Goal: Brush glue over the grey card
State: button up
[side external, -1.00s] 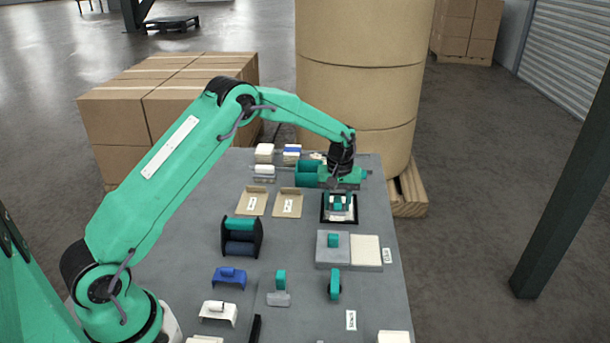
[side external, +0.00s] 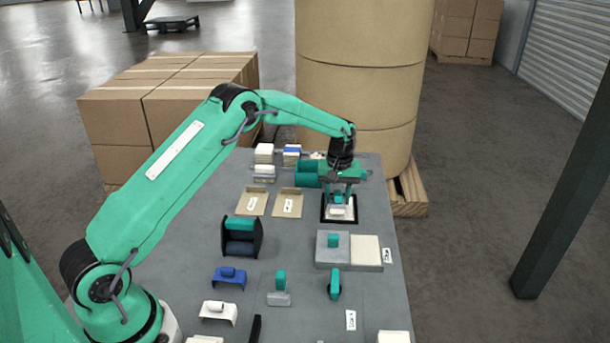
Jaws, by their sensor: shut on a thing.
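My gripper (side external: 340,198) points down over a black-rimmed tray (side external: 324,217) at the far right of the table. Its jaws are shut on a small teal-handled tool, whose grip is mostly hidden by the jaws. A whitish block (side external: 338,211) shows just under the jaws, inside the rim; whether it is part of the tool or of the tray I cannot tell. A flat grey square (side external: 325,257), which looks like the grey card, lies nearer the camera. A teal piece (side external: 332,240) stands on it.
A cream square (side external: 366,250) adjoins the grey one on the right. Two tan trays (side external: 288,203) lie left of my gripper. A dark stand with a teal roller (side external: 240,224), a blue holder (side external: 229,277) and teal-handled tools (side external: 334,284) stand nearer.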

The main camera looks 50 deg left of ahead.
jog(key=shift+w+a, duration=0.25)
jog(key=shift+w, duration=0.1)
jog(key=shift+w+a, duration=1.2)
jog(key=shift+a, duration=0.05)
jog(key=shift+w+a, duration=0.15)
jog(key=shift+w+a+f, duration=0.1)
jog(key=shift+w+a, duration=1.05)
jog(key=shift+w+a+f, duration=0.2)
jog(key=shift+w+a, duration=0.05)
jog(key=shift+s+d, duration=0.1)
dwell(0.3)
